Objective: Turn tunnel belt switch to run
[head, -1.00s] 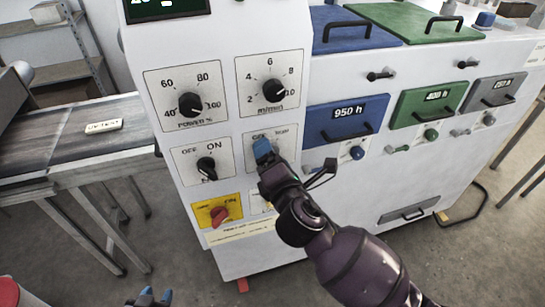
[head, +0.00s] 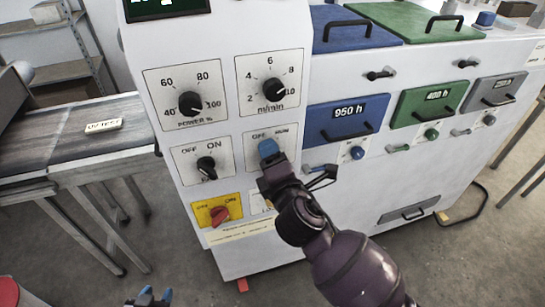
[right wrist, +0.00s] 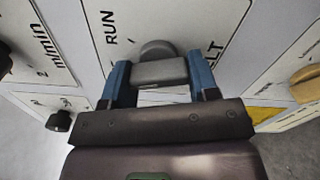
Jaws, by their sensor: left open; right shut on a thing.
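The belt switch is a dark grey knob (right wrist: 160,72) on a white plate (right wrist: 222,28) with the letters RUN and LT visible in the right wrist view. My right gripper (right wrist: 160,80) is shut on this knob, one blue finger on each side. In the head view my right gripper (head: 268,150) covers the knob; the plate's OFF and RUN labels show above it. Which label the knob points to cannot be told. My left gripper (head: 155,297) is open and empty at the bottom edge, well away from the panel.
Around the plate sit the m/min dial (head: 275,90), the power dial (head: 190,103), an OFF/ON knob (head: 206,165) and a red knob on yellow (head: 220,214). Blue (head: 346,122) and green (head: 428,104) drawers lie to the right, a belt table (head: 60,150) to the left.

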